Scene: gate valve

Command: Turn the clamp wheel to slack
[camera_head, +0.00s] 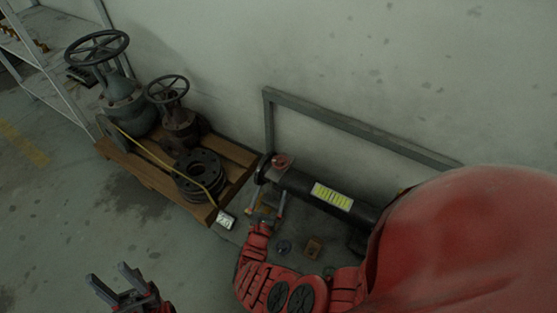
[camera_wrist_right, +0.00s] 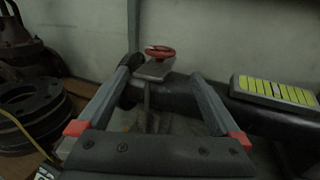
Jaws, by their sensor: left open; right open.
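The clamp wheel (camera_head: 282,159) is a small red handwheel on a flat metal bracket at the left end of a dark pipe (camera_head: 300,187). In the right wrist view the wheel (camera_wrist_right: 160,50) is just beyond the fingers, near the middle between them. My right gripper (camera_head: 270,193) is open, with its fingers pointing toward the wheel; the right wrist view also shows both its fingers apart (camera_wrist_right: 164,72). No contact with the wheel shows. My left gripper (camera_head: 107,274) is open and empty at the bottom left, far from the wheel.
A wooden pallet (camera_head: 155,178) holds a large valve (camera_head: 118,95), a smaller valve (camera_head: 178,120) and stacked dark rings (camera_head: 200,175). A grey frame (camera_head: 360,127) stands by the wall behind the pipe. A yellow label (camera_head: 332,196) is on the pipe. The floor at left is clear.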

